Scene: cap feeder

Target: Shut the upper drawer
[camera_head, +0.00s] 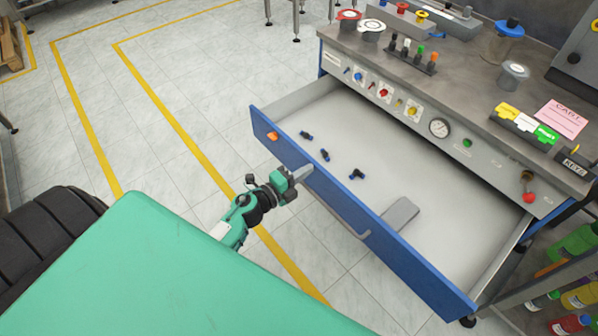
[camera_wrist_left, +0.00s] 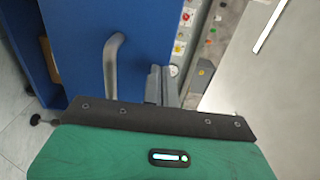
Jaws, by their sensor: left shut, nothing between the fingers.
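The upper drawer (camera_head: 385,235) stands pulled out from the workbench, with a blue front and a pale grey inside. Its grey bar handle (camera_head: 340,212) is on the outer face of the front. The blue front (camera_wrist_left: 75,45) and the curved handle (camera_wrist_left: 112,65) also show in the left wrist view. My left gripper (camera_head: 303,172) is shut and empty at the drawer front, near its top edge and to the left of the handle. It also shows in the left wrist view (camera_wrist_left: 162,85), to the right of the handle. I cannot tell whether the fingertips touch the front. My right gripper is out of view.
Several small dark fittings (camera_head: 325,155) and a flat grey piece (camera_head: 402,214) lie in the drawer. The control panel (camera_head: 440,128) and cluttered benchtop are above it. Bottles (camera_head: 575,298) stand at the lower right. The tiled floor left of the drawer is clear.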

